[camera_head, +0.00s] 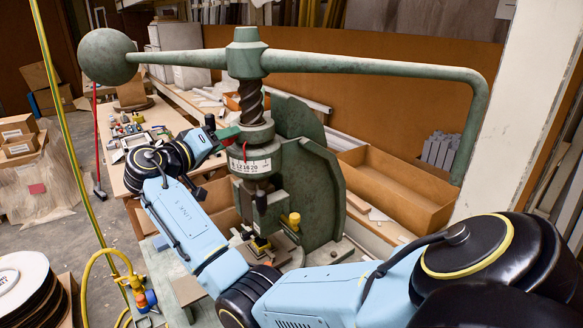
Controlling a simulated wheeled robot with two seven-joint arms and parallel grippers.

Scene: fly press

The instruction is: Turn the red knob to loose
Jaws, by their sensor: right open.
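The green fly press (316,190) stands in the middle with its screw, collar and long arm. A small red part (244,150), which looks like the red knob, shows at the left of the press collar, just above the white number label; its shape is mostly hard to make out. My right gripper (217,134) has reached across from the right and points at this spot from the left. It is open, its dark fingertips close beside the red part; I cannot tell whether they touch it. My left gripper is not in view.
The press arm (375,67) runs across the top, with a heavy ball (107,57) at its left end and a bent handle at right. A cluttered workbench (118,165) stands behind my wrist. A yellow hose (100,258) hangs at lower left.

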